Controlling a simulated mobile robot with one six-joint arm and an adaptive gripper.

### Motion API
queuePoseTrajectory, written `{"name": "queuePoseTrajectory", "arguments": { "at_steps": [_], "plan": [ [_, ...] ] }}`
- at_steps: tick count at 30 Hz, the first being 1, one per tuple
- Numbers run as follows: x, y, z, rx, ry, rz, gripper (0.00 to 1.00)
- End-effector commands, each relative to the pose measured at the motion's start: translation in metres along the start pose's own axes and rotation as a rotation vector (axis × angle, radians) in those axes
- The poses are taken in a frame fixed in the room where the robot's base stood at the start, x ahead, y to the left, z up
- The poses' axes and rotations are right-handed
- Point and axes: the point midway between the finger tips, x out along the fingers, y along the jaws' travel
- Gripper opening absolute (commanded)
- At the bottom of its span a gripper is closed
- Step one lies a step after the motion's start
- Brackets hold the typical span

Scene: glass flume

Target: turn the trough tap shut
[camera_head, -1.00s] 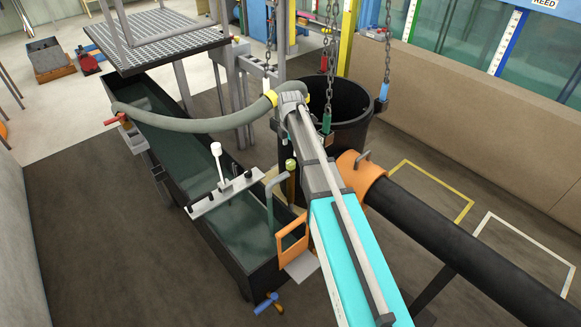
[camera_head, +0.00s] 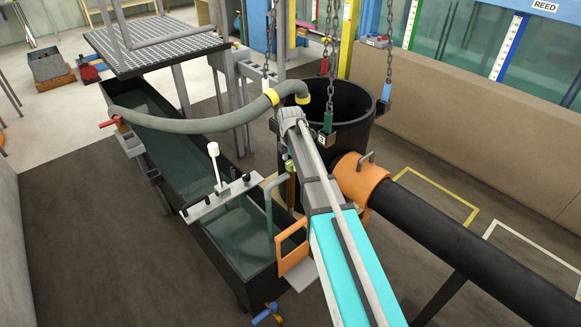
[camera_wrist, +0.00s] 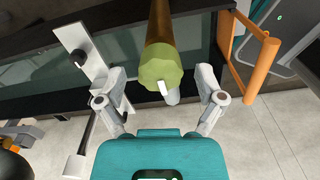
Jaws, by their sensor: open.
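The long dark trough (camera_head: 180,160) holds greenish water. A tap with a blue handle (camera_head: 264,314) and brass body is at its near end, and a red handle (camera_head: 108,124) is at its far end. I cannot tell which is the trough tap. A brass post with a yellow-green faceted cap (camera_head: 290,166) stands by the trough. In the wrist view, this cap (camera_wrist: 160,70) is ahead of and between the fingers of my open gripper (camera_wrist: 163,98). Clear gaps show on both sides. In the head view my arm hides most of my gripper.
A white-knobbed lever (camera_head: 213,151) stands on a crossbar over the trough. An orange frame (camera_head: 293,248) is beside the post. A hose (camera_head: 190,126) arches to a black tub (camera_head: 340,110) with hanging chains (camera_head: 327,60). A black pipe (camera_head: 450,225) runs at right.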

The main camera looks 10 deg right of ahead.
Motion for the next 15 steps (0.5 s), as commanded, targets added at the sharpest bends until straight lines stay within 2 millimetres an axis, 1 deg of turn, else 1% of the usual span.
{"name": "queuePoseTrajectory", "arguments": {
  "at_steps": [3,13,14,15],
  "plan": [
    [0.0035,0.0000,0.0000,0.000,0.000,0.000,0.87],
    [0.0033,0.0000,0.0000,0.000,0.000,0.000,0.87],
    [0.0033,0.0000,0.0000,0.000,0.000,0.000,0.84],
    [0.0033,0.0000,0.0000,0.000,0.000,0.000,0.76]
  ]
}}
